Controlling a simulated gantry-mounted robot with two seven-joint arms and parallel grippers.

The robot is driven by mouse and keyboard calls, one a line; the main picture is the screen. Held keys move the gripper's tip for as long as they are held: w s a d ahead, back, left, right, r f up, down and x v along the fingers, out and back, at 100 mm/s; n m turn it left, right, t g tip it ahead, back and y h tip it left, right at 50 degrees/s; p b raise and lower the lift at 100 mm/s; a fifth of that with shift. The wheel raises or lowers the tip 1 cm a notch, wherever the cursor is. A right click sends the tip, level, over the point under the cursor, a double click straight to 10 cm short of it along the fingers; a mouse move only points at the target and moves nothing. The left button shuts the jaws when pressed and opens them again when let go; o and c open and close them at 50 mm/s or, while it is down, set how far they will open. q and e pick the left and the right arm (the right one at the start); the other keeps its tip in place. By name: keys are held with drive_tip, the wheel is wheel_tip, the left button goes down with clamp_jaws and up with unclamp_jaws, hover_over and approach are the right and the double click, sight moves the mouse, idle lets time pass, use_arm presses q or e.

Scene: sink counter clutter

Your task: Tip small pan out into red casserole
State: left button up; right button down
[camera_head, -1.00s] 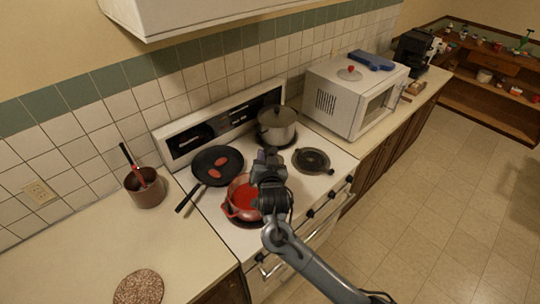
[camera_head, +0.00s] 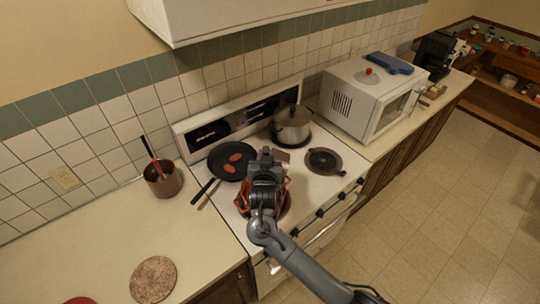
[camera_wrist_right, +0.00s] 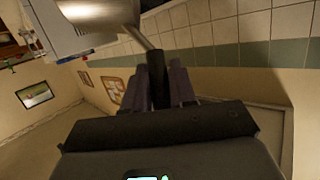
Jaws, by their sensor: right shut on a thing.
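The red casserole (camera_head: 242,199) sits on the front-left burner of the stove, mostly hidden behind my right gripper (camera_head: 265,158). My right gripper is above it. In the right wrist view my right gripper (camera_wrist_right: 160,75) is shut on the handle of a shiny metal pan (camera_wrist_right: 100,12), which I take as the small pan. The pan is tilted and partly cut off by the top edge, so its contents do not show. In the head view it is largely hidden by the gripper. My left gripper is not in view.
A black frying pan (camera_head: 225,169) with red pieces lies left of the casserole. A brown utensil pot (camera_head: 164,184) and round mat (camera_head: 153,280) sit on the left counter.

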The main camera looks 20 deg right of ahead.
drive_tip(key=shift+w+a+f+n+h, duration=0.2)
drive_tip(key=shift+w+a+n, duration=0.2)
drive_tip(key=shift+a, duration=0.35)
drive_tip(key=shift+w+a+f+n+h, duration=0.15)
drive_tip(key=shift+w+a+n, duration=0.25)
drive_tip(key=shift+a, duration=0.3)
